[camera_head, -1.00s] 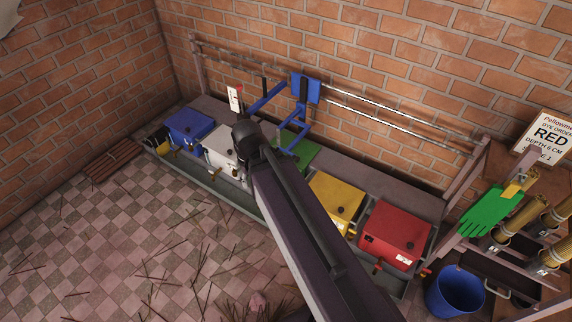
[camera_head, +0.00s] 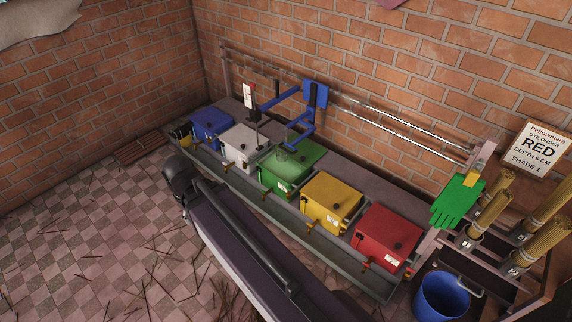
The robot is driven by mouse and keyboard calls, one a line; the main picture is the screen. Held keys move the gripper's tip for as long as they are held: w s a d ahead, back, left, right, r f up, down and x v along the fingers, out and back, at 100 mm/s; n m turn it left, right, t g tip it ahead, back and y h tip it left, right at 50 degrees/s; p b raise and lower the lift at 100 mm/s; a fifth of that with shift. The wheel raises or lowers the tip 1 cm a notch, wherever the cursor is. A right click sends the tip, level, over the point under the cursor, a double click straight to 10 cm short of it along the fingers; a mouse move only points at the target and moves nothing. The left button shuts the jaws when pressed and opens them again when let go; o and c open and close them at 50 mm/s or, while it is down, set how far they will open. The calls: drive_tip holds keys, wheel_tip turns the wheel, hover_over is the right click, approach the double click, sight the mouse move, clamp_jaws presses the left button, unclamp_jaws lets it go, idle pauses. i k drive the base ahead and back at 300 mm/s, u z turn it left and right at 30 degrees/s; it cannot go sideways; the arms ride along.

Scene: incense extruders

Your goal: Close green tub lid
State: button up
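The green tub (camera_head: 281,181) stands in the middle of a row of coloured tubs along the brick wall, between the white and the yellow tub. My gripper is not in view. Only my dark arm link shows, running from the bottom edge up left to a black joint, in front of the row.
A white tub (camera_head: 240,150) and a blue tub (camera_head: 211,128) stand to the left. A yellow tub (camera_head: 330,203) and a red tub (camera_head: 387,238) stand to the right. Metal rails (camera_head: 400,126) run behind. A blue bucket (camera_head: 440,298) sits at right. Sticks litter the floor.

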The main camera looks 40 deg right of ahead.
sight(309, 153)
drive_tip(key=u, duration=0.2)
drive_tip(key=k, duration=0.55)
drive_tip(key=u, duration=0.1)
drive_tip(key=i, duration=1.3)
drive_tip(key=z, duration=0.9)
drive_tip(key=i, duration=0.6)
drive_tip(key=z, duration=1)
drive_tip(key=i, duration=0.75)
drive_tip(key=z, duration=0.4)
